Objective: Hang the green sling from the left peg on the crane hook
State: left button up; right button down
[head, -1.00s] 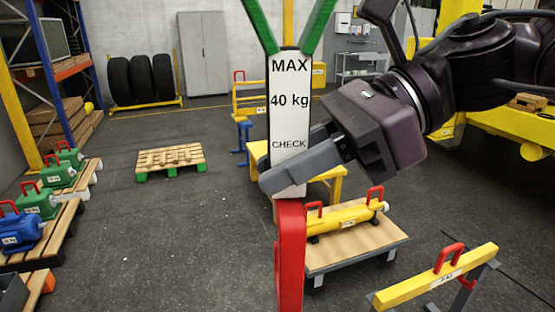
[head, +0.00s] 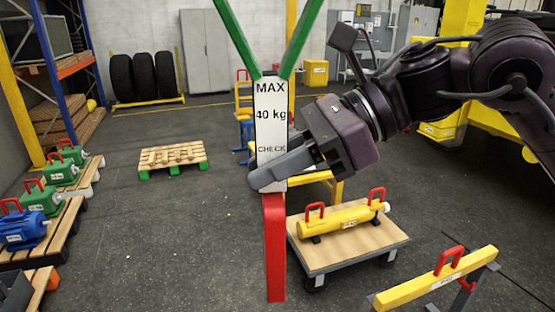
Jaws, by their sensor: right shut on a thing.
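A green sling (head: 238,38) shows as two green straps meeting in a V at the top of a white tag (head: 271,105). The tag reads "MAX 40 kg CHECK". A red bar (head: 274,245) extends below the tag. My right gripper (head: 268,178) comes in from the right and is shut on the lower part of the tag. The sling's upper end is out of the frame. I cannot make out the left peg or the crane hook. My left gripper is not in view.
A yellow cylinder with red handles (head: 345,218) lies on a wheeled cart (head: 358,252). A yellow beam (head: 440,280) stands at the lower right. Green and blue machines (head: 25,228) sit on pallets at left. An empty pallet (head: 173,157) lies on open floor.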

jog(key=shift+w+a+p, duration=0.2)
jog(key=shift+w+p, duration=0.3)
jog(key=shift+w, duration=0.4)
jog(key=shift+w+a+f+p, duration=0.1)
jog(key=shift+w+a+p, duration=0.1)
jog(key=shift+w+p, duration=0.35)
jog(key=shift+w+a+p, duration=0.2)
jog(key=shift+w, duration=0.5)
jog(key=shift+w+a+f+b, duration=0.1)
jog(key=shift+w+f+b, duration=0.1)
jog(key=shift+f+b, duration=0.55)
jog(key=shift+w+a+f+b, duration=0.15)
jog(key=shift+f+b, duration=0.25)
jog(key=shift+f, duration=0.5)
jog(key=shift+w+d+f+b, duration=0.1)
jog(key=shift+w+f+b, duration=0.1)
jog(key=shift+f+b, duration=0.55)
jog(key=shift+f, duration=0.2)
